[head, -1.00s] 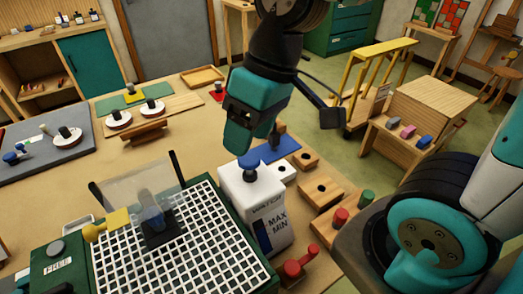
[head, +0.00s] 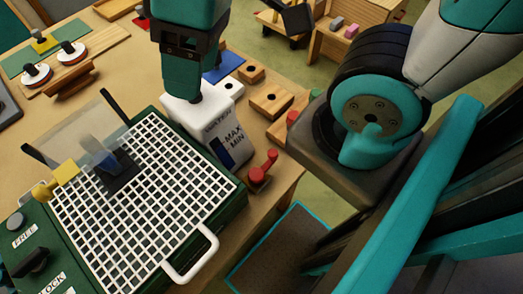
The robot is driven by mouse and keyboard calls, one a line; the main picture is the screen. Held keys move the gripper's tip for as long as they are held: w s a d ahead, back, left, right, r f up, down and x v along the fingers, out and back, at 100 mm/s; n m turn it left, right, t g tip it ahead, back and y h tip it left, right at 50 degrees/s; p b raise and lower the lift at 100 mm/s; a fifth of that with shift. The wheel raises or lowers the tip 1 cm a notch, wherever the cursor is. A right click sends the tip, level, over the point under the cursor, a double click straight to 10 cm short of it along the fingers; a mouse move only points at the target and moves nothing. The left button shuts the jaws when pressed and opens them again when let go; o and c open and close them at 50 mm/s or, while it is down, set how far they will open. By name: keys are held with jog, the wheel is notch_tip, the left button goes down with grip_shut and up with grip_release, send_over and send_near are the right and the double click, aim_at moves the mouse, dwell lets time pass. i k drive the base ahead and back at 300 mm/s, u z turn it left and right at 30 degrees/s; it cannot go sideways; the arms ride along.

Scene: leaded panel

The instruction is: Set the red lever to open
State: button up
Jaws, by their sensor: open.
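The red lever (head: 262,171) stands at the table's front right edge, beside the white water tank. Its arm points up and to the right in the head view, and I see no open or closed marking on it. My gripper (head: 187,94) points down over the top of the white water tank (head: 212,122), to the left of and beyond the lever. The jaws are open and apart from the lever.
A green machine with a white grid (head: 140,190) and white handle (head: 197,258) fills the lower left. Wooden blocks (head: 270,99) lie behind the lever.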

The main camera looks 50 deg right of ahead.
aim_at(256, 175)
jog(key=z, duration=0.8)
jog(key=k, duration=1.25)
jog(key=u, duration=0.8)
